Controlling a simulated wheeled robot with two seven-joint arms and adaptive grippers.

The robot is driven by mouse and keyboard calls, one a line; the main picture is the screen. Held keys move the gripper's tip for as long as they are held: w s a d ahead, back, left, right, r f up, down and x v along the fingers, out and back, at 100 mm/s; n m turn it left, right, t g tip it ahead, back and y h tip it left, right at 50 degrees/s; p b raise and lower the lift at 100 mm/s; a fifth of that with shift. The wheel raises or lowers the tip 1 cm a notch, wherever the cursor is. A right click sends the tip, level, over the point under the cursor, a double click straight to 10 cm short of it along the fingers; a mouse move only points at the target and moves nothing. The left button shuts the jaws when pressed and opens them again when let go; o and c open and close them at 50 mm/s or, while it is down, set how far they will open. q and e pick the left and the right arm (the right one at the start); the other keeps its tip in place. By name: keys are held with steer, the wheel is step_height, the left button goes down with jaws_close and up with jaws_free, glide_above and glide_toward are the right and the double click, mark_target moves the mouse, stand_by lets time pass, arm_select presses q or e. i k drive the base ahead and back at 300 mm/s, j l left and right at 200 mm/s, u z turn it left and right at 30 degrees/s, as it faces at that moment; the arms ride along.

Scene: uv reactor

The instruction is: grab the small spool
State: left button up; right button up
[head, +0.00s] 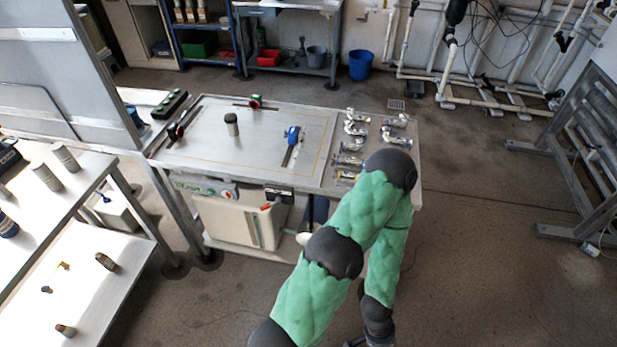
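I cannot tell for sure which thing is the small spool. Small candidates lie on the white lower surface at left: an orange piece (64,265), a purple-and-orange piece (47,289), a dark cylinder (105,262) and another small cylinder (66,330). A dark-topped cylinder (232,125) stands upright on the metal table. My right arm, in green padding, bends down in front of the table's right end. Its gripper (370,342) is at the bottom edge, mostly cut off, far from these pieces. My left gripper is out of view.
The metal table (200,150) carries clamps, a blue tool (292,136) and several pipe fittings (348,160) at its right end. A white bench (90,165) with grey cylinders stands at left. Pipes line the back wall; a metal rack (585,150) stands right. Floor at lower right is clear.

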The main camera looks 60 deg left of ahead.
mark_target(347, 178)
steer(key=u, duration=1.65)
